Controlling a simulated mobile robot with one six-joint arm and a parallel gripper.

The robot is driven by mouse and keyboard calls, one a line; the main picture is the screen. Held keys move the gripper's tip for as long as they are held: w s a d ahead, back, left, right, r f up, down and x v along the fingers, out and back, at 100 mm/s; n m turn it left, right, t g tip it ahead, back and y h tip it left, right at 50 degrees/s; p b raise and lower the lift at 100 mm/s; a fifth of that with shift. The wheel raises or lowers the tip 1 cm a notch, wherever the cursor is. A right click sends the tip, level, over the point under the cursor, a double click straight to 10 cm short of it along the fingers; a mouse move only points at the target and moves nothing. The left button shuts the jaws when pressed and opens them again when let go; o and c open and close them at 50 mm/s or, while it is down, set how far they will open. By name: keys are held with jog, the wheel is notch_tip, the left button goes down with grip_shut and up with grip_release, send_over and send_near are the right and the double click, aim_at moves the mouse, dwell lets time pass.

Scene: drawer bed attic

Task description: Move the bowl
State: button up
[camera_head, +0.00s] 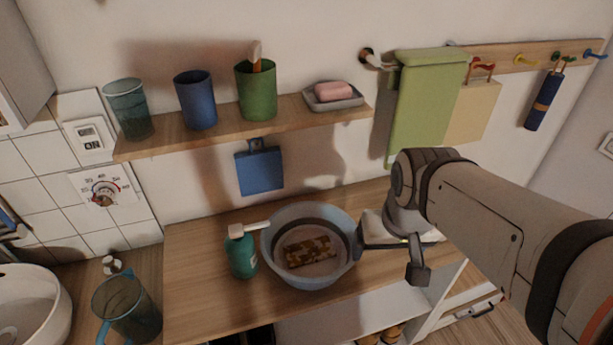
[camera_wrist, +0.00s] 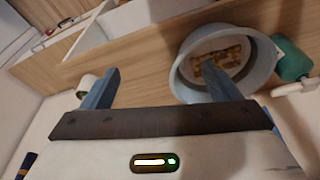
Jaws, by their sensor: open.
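The bowl (camera_head: 312,284) is round and blue-grey and stands upright on the wooden counter. A brown and yellow patterned piece (camera_head: 309,252) lies inside it. My gripper (camera_head: 389,258) is open at the right side of the bowl, with one fingertip close to its right rim. In the wrist view the bowl (camera_wrist: 262,72) is at the upper right, and the right finger of my gripper (camera_wrist: 160,88) overlaps its rim. The left finger is well away from the bowl. I cannot tell whether the finger touches the rim or whether the rim is between the fingers.
A teal pump bottle (camera_head: 242,256) stands close to the bowl's left, its spout pointing toward the rim. A shelf (camera_head: 220,125) with cups and a soap dish (camera_head: 333,98) hangs above. A blue pitcher (camera_head: 128,310) and a basin (camera_head: 32,305) are at lower left. The counter's front edge is near.

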aim_at(341, 248)
jog(key=shift+c, duration=0.3)
